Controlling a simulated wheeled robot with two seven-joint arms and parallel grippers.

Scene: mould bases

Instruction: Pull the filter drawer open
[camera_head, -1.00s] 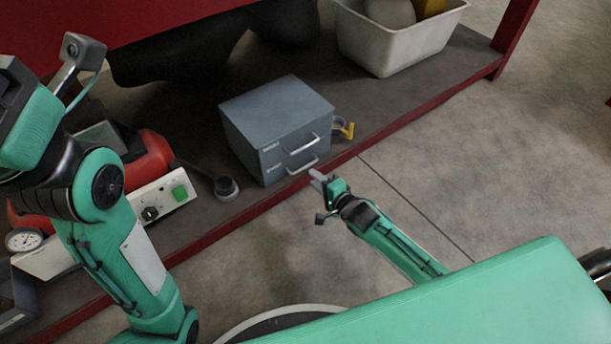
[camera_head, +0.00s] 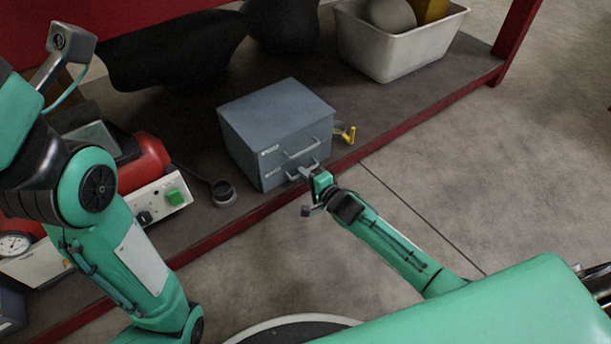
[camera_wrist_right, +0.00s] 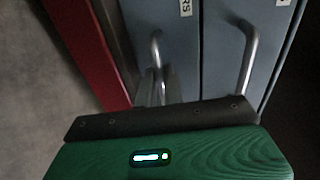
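A grey-blue two-drawer cabinet (camera_head: 275,118) stands on the shelf, both drawers shut. Each front has a white label and a bar handle. The lower drawer (camera_head: 285,176) lies in front of my right gripper (camera_head: 306,173); its label ends in "RS" in the right wrist view (camera_wrist_right: 186,8). My right gripper's fingertips are at the lower handle (camera_wrist_right: 155,45), overlapping its near end in the wrist view (camera_wrist_right: 160,85). I cannot tell whether they are closed on it. The upper handle (camera_wrist_right: 248,60) is free. My left arm shows at the left, but its fingers do not.
A white bin (camera_head: 400,45) with a grey round object and a yellow item stands at the back right. A yellow-handled item (camera_head: 345,134) lies right of the cabinet. A dark round cup (camera_head: 223,192) and red machine (camera_head: 145,160) are left. The red shelf edge (camera_head: 365,150) runs below the cabinet.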

